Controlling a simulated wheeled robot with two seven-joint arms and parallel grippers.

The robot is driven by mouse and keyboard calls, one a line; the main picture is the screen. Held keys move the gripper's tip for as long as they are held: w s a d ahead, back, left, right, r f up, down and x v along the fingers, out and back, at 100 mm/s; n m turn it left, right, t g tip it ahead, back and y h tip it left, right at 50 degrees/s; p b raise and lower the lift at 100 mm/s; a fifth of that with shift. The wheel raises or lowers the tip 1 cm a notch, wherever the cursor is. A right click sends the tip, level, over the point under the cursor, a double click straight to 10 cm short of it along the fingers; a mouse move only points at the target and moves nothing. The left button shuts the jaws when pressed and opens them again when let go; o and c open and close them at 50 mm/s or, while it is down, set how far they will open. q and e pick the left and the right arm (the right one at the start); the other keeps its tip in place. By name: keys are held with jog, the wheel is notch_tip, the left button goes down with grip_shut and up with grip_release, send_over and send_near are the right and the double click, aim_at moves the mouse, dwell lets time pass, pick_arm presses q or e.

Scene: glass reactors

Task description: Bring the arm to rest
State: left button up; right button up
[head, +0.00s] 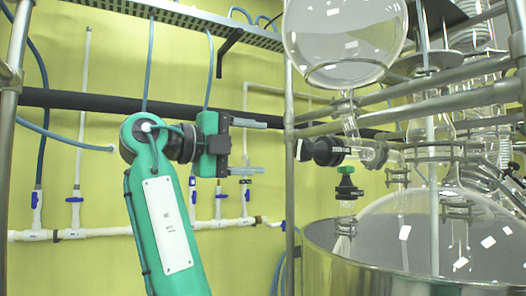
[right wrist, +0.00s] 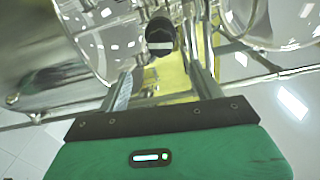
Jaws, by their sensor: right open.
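My right arm, green, rises from the bottom in the head view. Its gripper (head: 264,147) points right, with two grey fingers apart, one above the other, and nothing between them. In the right wrist view the gripper (right wrist: 160,68) also shows open and empty. A black round valve knob (head: 322,150) on the glass reactor's outlet is to the right of the fingertips, with a gap between. A black knob with a white band (right wrist: 160,36) shows beyond the fingers in the right wrist view. My left gripper is not in view.
A steel frame post (head: 289,190) stands between my gripper and the knob in the picture. A round glass flask (head: 344,40) hangs above, and a wide shiny vessel (head: 400,265) stands at lower right. White pipes with blue valves (head: 110,232) run along the yellow wall.

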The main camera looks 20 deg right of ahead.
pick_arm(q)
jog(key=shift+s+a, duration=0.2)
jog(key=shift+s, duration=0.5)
